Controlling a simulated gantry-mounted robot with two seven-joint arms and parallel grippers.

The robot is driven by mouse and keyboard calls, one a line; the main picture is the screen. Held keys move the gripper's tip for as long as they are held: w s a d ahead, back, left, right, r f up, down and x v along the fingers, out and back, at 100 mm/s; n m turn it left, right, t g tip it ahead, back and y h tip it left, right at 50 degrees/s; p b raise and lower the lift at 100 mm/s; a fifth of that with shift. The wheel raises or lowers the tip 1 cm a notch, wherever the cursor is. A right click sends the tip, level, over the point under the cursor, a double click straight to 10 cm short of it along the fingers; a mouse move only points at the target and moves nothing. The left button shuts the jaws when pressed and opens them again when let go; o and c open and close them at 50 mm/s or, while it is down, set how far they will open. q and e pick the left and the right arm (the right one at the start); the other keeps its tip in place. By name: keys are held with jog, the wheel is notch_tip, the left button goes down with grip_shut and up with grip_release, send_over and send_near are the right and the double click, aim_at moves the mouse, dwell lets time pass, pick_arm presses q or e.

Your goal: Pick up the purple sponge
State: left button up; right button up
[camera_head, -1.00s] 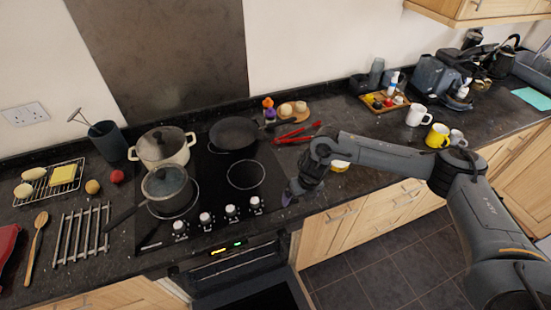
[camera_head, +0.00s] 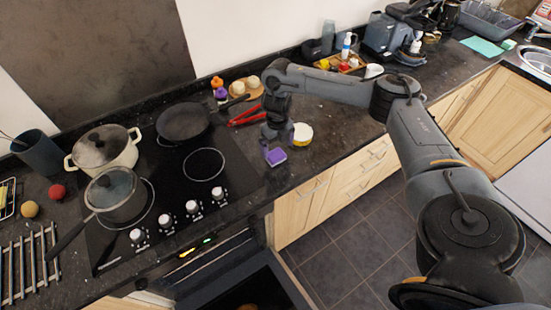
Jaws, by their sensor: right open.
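The purple sponge (camera_head: 275,156) is a small block on the dark countertop, right of the hob and near the front edge. My right gripper (camera_head: 278,139) points down just above and behind the sponge. It is open, and the sponge appears to lie at its fingertips; I cannot tell whether they touch it. The wrist hides the counter behind it. My left gripper is not in view.
A yellow-and-white round item (camera_head: 302,135) stands close to the right of my gripper. Red tongs (camera_head: 245,117) lie behind it. The hob with a frying pan (camera_head: 183,123) is to the left. An open oven door (camera_head: 250,288) juts out below.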

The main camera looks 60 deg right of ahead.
aim_at(276, 154)
jog(key=shift+w+a+f, duration=0.1)
jog(key=shift+f, duration=1.15)
jog(key=shift+w+f, duration=0.1)
jog(key=shift+f, duration=1.1)
jog(key=c, duration=1.1)
